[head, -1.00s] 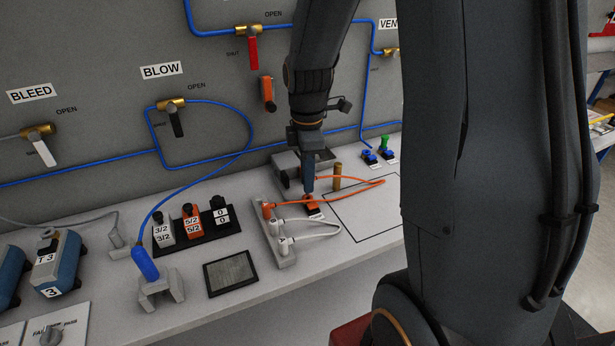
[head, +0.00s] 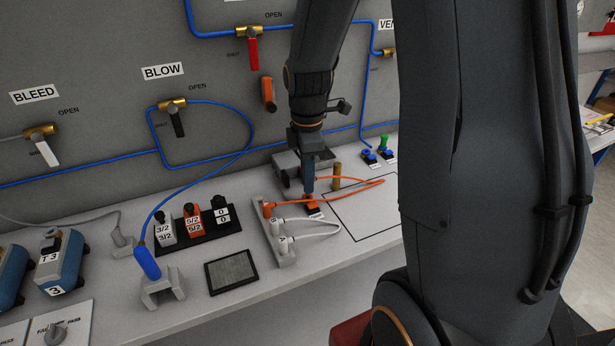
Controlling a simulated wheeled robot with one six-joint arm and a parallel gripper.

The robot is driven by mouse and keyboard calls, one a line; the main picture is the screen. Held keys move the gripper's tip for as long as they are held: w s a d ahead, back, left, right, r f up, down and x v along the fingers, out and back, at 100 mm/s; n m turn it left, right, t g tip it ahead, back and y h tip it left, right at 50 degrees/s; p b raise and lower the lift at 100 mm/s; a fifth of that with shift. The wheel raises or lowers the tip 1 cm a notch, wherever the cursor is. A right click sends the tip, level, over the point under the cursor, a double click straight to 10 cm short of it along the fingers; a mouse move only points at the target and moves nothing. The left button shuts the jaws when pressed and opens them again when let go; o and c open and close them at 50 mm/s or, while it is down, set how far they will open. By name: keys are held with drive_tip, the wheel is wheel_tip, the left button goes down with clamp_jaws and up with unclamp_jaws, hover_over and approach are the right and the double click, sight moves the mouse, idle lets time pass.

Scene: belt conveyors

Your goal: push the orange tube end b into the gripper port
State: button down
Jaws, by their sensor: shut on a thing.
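The orange tube (head: 350,187) runs from the top of a light grey rack (head: 286,261), loops out to the right and comes back to my gripper (head: 309,191). My gripper points straight down and is shut, apparently on the orange tube end b; its fingers hide most of that end. Directly beneath the fingertips is a small orange block (head: 313,209) on the bench, which looks like the port. I cannot tell whether the tube end is inside it or only touching it. The other orange end (head: 268,207) sits in the rack.
White tubes (head: 322,221) loop from the rack close to the orange block. A grey device (head: 290,166) and a brass post (head: 337,174) stand behind my gripper. Blue (head: 369,155) and green (head: 384,143) fittings are at the back right. The outlined rectangle (head: 365,218) is mostly clear.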

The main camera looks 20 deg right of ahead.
drive_tip(key=shift+f+p, duration=0.3)
drive_tip(key=shift+f, duration=0.85)
idle(2.4)
drive_tip(key=c, duration=1.6)
unclamp_jaws()
drive_tip(key=shift+c, duration=0.2)
drive_tip(key=shift+o, duration=0.4)
drive_tip(key=o, duration=0.3)
drive_tip(key=shift+o, duration=0.2)
drive_tip(key=shift+r, duration=0.1)
drive_tip(key=shift+r+p, duration=3.1)
drive_tip(key=shift+r, duration=0.4)
